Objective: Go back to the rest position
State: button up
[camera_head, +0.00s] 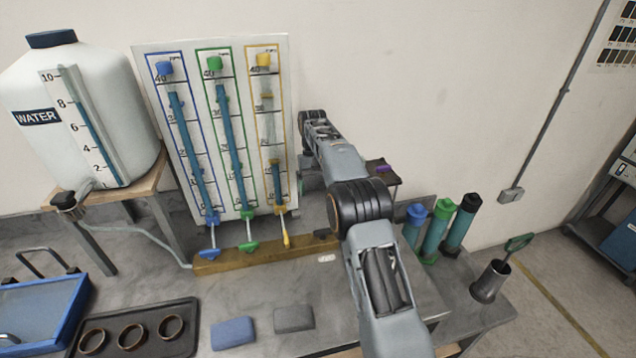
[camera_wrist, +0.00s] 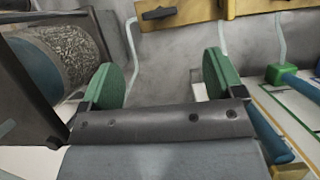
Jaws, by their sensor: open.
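My gripper (camera_wrist: 160,80) shows in the wrist view with its two green fingers spread apart and nothing between them. In the head view my arm reaches up from the bottom toward the right side of the gauge board (camera_head: 224,55); I cannot make out the fingers there. At the foot of the board are a blue lever (camera_head: 208,253), a green lever (camera_head: 248,246) and a yellow lever (camera_head: 286,240). The blue and green levers lie roughly sideways, and the yellow one points mostly downward. In the wrist view no lever lies between the fingers.
A white water tank (camera_head: 95,90) stands on the left. A dark tray (camera_head: 185,340) with three rings, a blue sponge (camera_head: 233,333) and a grey sponge (camera_head: 294,319) lie in front. Several capped cylinders (camera_head: 435,230) and a metal cup (camera_head: 489,281) stand right of my arm.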

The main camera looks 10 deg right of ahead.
jog(key=shift+w+r, duration=0.1)
jog(key=shift+r, duration=0.25)
jog(key=shift+w, duration=0.1)
notch_tip(320, 180, down, 5)
jog(key=t, duration=0.1)
jog(key=s+r+t, duration=0.4)
jog(key=s, duration=1.1)
jog(key=s+r+t, duration=0.4)
jog(key=s, duration=1)
jog(key=shift+s, duration=0.35)
